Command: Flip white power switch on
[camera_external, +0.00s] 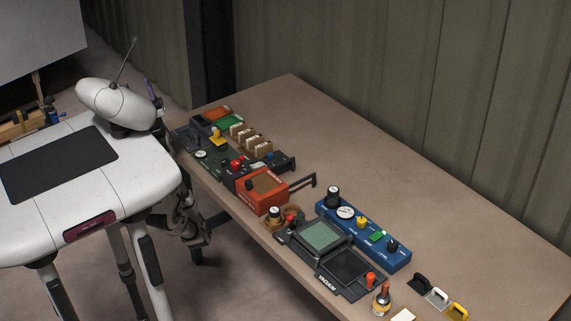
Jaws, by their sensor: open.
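A small white part shaped like a lever or handle (437,298) is on the table at the lower right, between a similar black one (420,284) and a yellow one (458,311). It may be the white power switch; its position, on or off, is too small to tell. My gripper (190,232) seems to be the dark mechanism at the end of my folded arm, beside the table's left edge. It is open and well away from the white part. Its fingers are hard to make out, and nothing shows in it.
The table (420,208) carries a row of panels along its near side: a green board (208,154), an orange box (262,190), a blue panel (378,240) and a dark tray unit (318,238). A bottle-like item (381,300) stands near the white part. The far side is clear.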

